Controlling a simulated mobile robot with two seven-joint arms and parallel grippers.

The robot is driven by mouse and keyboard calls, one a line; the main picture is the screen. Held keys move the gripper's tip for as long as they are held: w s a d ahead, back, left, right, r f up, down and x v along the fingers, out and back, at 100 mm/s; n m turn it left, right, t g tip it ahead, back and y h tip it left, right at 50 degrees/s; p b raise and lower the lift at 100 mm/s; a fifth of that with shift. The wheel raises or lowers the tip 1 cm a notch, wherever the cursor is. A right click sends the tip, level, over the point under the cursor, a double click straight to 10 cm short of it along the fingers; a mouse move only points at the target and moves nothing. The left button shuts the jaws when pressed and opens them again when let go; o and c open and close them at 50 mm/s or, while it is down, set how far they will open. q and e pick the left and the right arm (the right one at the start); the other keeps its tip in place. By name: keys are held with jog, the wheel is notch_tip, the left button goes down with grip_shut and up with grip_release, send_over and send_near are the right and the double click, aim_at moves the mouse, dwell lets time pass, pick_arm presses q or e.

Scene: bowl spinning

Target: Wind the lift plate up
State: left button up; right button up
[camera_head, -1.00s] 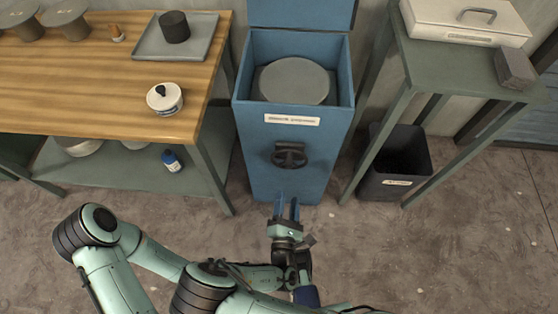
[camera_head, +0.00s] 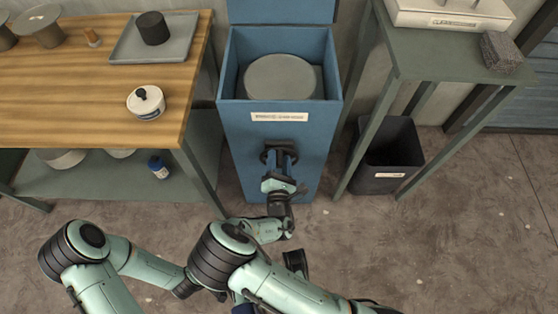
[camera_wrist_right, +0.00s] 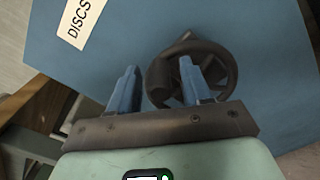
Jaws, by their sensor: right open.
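The blue lift cabinet (camera_head: 270,140) stands in the middle, with its lid raised at the back. Its round grey lift plate (camera_head: 279,77) sits in the open top, apparently a little below the rim. The dark handwheel (camera_head: 267,153) is on the cabinet's front, partly hidden by my right gripper (camera_head: 281,152). In the right wrist view, the open blue fingers (camera_wrist_right: 157,82) are at the handwheel (camera_wrist_right: 215,72). One finger overlaps the wheel's face and the other is left of its rim. I cannot tell whether they touch it.
A wooden workbench (camera_head: 70,100) stands left, with a grey tray (camera_head: 185,45) and a white lidded pot (camera_head: 146,103) on it. A green table (camera_head: 425,66) stands right, with a black bin (camera_head: 392,155) beneath it. Floor in front of the cabinet is open.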

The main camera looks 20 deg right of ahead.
grip_shut()
jog(key=shift+d, duration=0.15)
